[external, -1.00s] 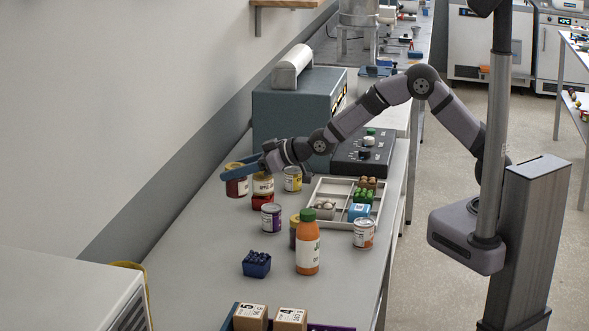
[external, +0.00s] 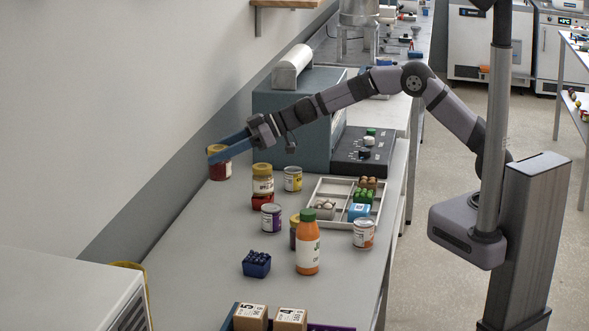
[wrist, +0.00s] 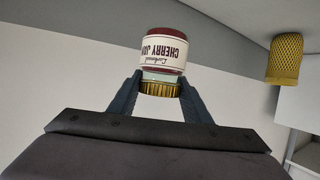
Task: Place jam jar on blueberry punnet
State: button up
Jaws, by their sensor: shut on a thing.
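A dark red jam jar (external: 220,173) with a cream label and gold lid is at the back left in the external view. The wrist view shows the same jar (wrist: 165,50), and its label reads CHERRY JAM. My gripper (external: 228,150) is shut on it near the lid; the fingers (wrist: 160,84) close from both sides in the wrist view. The jar hangs upright near the wall, raised from its earlier spot. The blueberry punnet (external: 256,266), a small dark blue box of dark berries, stands on the bench toward the front, well away from the jar.
A yellow tin (external: 293,179), purple tin (external: 271,217), orange bottle (external: 308,250) and white-orange tin (external: 364,233) stand nearby. A compartment tray (external: 330,190) lies behind. Bench left of the blueberry punnet is clear.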

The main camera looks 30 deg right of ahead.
jog(key=s+a+r+n+g, duration=0.1)
jog(key=s+a+n+g, duration=0.2)
jog(key=s, duration=0.2)
jog(key=n+g, duration=0.6)
jog(key=g, duration=0.2)
send_over(257, 257)
notch_tip(257, 257, down, 4)
jog(key=shift+s+a+t, duration=0.1)
jog(key=shift+a+t, duration=0.05)
jog(key=shift+t, duration=0.15)
jog(key=shift+f+p, duration=1.15)
jog(key=shift+f, duration=3.8)
jog(key=shift+f, duration=0.15)
jog(key=o, duration=1.3)
jog(key=shift+f, duration=0.1)
jog(key=shift+o, duration=0.2)
